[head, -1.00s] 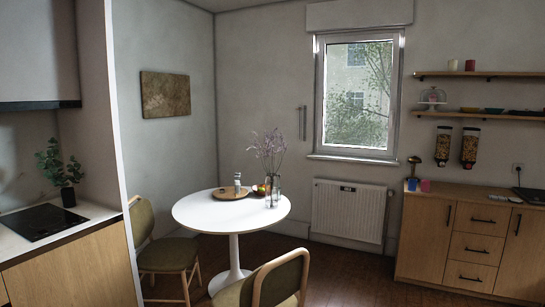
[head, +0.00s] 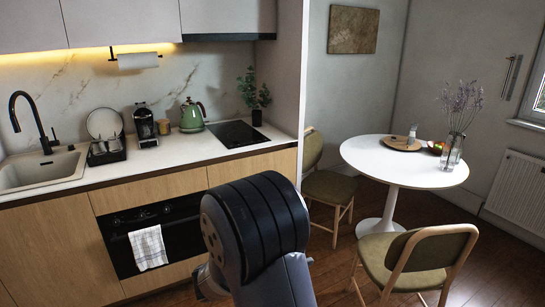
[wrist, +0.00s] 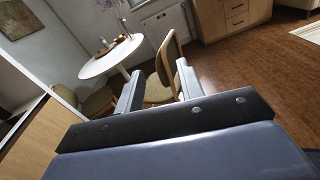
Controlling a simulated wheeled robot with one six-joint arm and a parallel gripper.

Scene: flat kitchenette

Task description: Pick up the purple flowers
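The purple flowers (head: 462,101) stand upright in a clear glass vase (head: 451,152) on the right side of the round white table (head: 365,167) in the head view. In the head view my arm is in front, and the gripper's fingers are hidden.
A wooden chair (head: 428,255) stands in front of the table, another (head: 328,190) to its left. A round wooden tray (head: 402,144) and a fruit bowl (head: 435,147) share the tabletop. A kitchen counter (head: 180,152) runs along the left. Wooden floor (wrist: 230,75) is open at right in the wrist view.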

